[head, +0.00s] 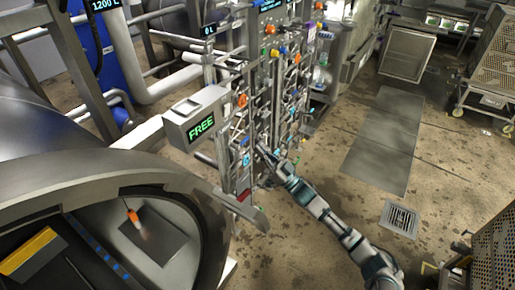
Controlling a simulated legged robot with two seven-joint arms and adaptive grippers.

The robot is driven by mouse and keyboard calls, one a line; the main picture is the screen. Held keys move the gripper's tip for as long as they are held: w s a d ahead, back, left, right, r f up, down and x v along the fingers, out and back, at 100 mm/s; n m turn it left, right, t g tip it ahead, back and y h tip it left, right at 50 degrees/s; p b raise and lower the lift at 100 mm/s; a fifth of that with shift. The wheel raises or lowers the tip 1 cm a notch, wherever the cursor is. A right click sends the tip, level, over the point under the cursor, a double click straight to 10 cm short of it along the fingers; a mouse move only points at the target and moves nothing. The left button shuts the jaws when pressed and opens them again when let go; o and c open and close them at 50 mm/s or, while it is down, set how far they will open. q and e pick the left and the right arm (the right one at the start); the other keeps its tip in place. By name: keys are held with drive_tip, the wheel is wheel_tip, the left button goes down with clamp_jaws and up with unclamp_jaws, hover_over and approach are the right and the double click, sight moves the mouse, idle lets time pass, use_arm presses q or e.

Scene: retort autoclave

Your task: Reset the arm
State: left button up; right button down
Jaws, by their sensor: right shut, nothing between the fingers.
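My right arm comes in from the lower right and reaches up and left toward the valve panel (285,85). My right gripper (263,151) is at the end of this arm, shut and empty, close in front of the lower part of the panel. I cannot tell whether it touches the panel. My left gripper does not show.
The open autoclave (150,185) fills the lower left, beside a grey box with a green FREE display (201,126). Free floor lies to the right, with a drain grate (400,219). A perforated cart (495,65) stands at the upper right.

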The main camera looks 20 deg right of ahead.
wheel_tip(320, 180, down, 23)
drive_tip(key=w+d+m+g+h, duration=0.1)
drive_tip(key=w+d+m+h, duration=0.2)
drive_tip(key=m+h, duration=0.35)
drive_tip(key=s+d+f+g+h, duration=0.25)
drive_tip(key=s+f, duration=0.25)
drive_tip(key=f, duration=0.8)
drive_tip(key=s+d+f+g+h, duration=0.1)
drive_tip(key=s+f+g+h, duration=0.3)
drive_tip(key=f, duration=0.9)
drive_tip(key=s+a+f+g+h, duration=0.2)
drive_tip(key=s+f+g, duration=0.3)
drive_tip(key=s+f, duration=1.6)
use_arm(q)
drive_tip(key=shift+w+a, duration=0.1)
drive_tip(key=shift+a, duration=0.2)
use_arm(e)
drive_tip(key=s+a+f+g, duration=0.1)
drive_tip(key=s+f+g, duration=0.1)
drive_tip(key=s, duration=0.8)
drive_tip(key=s+a+f+n+g, duration=0.1)
drive_tip(key=s+f+g, duration=0.1)
drive_tip(key=s, duration=0.8)
drive_tip(key=s+a+f+g, duration=0.1)
drive_tip(key=s+f, duration=0.3)
drive_tip(key=s, duration=0.7)
drive_tip(key=shift+a+g, duration=0.3)
drive_tip(key=shift+g, duration=0.25)
